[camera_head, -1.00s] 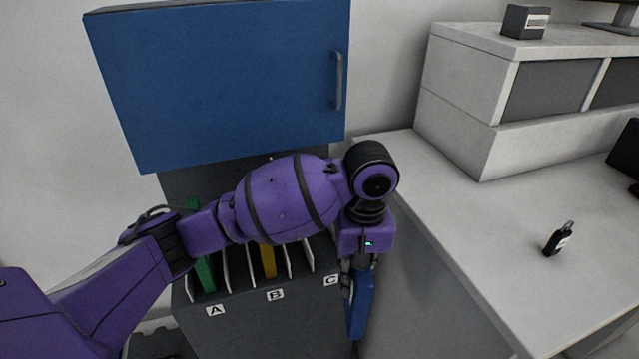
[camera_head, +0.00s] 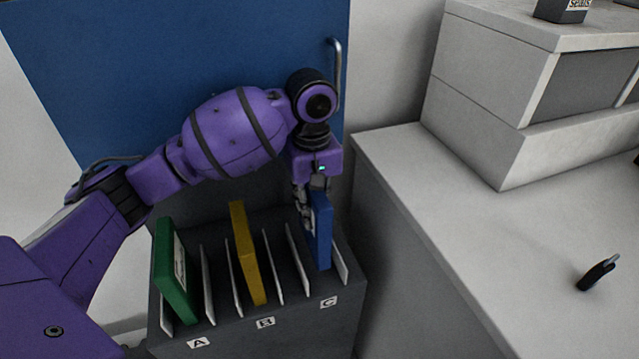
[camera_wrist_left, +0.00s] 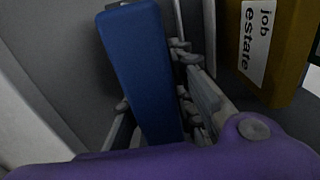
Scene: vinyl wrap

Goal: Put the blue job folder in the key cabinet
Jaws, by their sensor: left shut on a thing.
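The blue job folder (camera_head: 321,231) is upright at the C end of the dark slotted rack (camera_head: 285,326), its lower part between white dividers. Whether it rests on the rack's floor is hidden. My left gripper (camera_head: 304,208) is shut on the folder's upper left side. The folder (camera_wrist_left: 140,75) also fills the middle of the left wrist view, with the finger links beside it. A blue cabinet front (camera_head: 180,70) with a vertical metal handle (camera_head: 337,80) stands behind my arm; I cannot tell for sure that it is the key cabinet. My right gripper is out of view.
A green folder (camera_head: 174,272) stands at A and a yellow folder (camera_head: 247,255) at B. A pale counter (camera_head: 470,240) with a small black bottle (camera_head: 598,273) lies to the right. A grey-white shelf unit (camera_head: 490,90) stands on it.

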